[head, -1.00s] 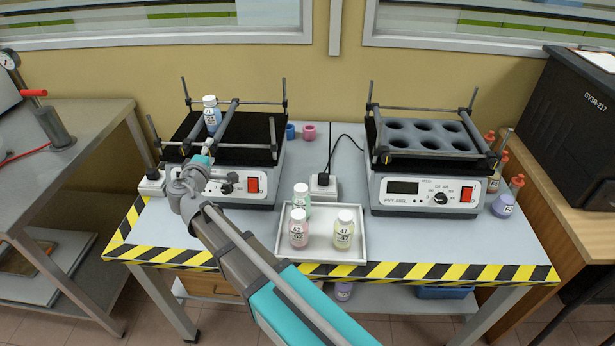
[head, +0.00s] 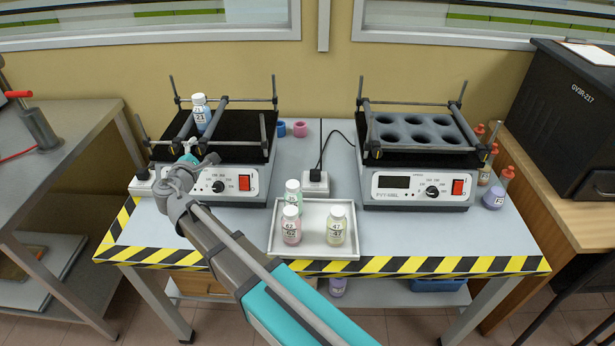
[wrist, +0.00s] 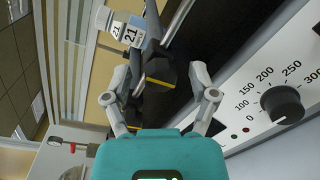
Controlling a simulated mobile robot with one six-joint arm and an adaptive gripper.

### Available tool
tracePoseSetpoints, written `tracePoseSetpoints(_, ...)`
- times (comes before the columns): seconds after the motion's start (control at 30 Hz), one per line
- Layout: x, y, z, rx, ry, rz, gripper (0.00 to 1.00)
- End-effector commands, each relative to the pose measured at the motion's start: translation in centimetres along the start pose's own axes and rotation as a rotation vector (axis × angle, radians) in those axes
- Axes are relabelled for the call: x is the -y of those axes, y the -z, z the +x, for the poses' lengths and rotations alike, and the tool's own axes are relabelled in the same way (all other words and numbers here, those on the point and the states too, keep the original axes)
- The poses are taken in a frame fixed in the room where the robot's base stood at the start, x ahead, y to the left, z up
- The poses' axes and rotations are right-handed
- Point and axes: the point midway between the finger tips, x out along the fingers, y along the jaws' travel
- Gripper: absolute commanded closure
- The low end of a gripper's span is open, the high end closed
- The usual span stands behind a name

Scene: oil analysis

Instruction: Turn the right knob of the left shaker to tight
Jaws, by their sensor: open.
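The left shaker (head: 258,186) stands on the left of the table, with a black top and a dial on its front panel. My gripper (head: 202,156) is at the front of the shaker's rack, above the panel. In the wrist view my gripper (wrist: 160,92) has its fingers spread around a dark clamp knob with a yellow stripe (wrist: 160,68). I cannot tell whether they touch it. The other clamp knob is partly hidden.
The right shaker (head: 415,197) has an empty holder with several holes. A white tray (head: 312,252) with three bottles lies at the front middle. The dial (wrist: 282,103) is close beside my gripper.

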Motion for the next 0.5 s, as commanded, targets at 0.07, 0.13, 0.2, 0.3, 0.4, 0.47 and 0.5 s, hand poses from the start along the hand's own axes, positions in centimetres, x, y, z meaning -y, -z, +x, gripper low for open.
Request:
tracePoseSetpoints(0.07, 0.03, 0.04, 0.01, 0.005, -0.001, -0.055, 0.25)
tracePoseSetpoints(0.13, 0.04, 0.04, 0.01, 0.009, -0.001, -0.105, 0.25)
tracePoseSetpoints(0.2, 0.04, 0.04, 0.01, 0.014, -0.002, -0.154, 0.25)
tracePoseSetpoints(0.3, 0.03, 0.05, 0.01, 0.02, -0.004, -0.226, 0.25)
tracePoseSetpoints(0.4, 0.03, 0.06, 0.01, 0.026, -0.005, -0.298, 0.25)
tracePoseSetpoints(0.47, 0.04, 0.07, 0.01, 0.029, -0.005, -0.341, 0.25)
tracePoseSetpoints(0.5, 0.04, 0.07, 0.01, 0.032, -0.005, -0.369, 0.25)
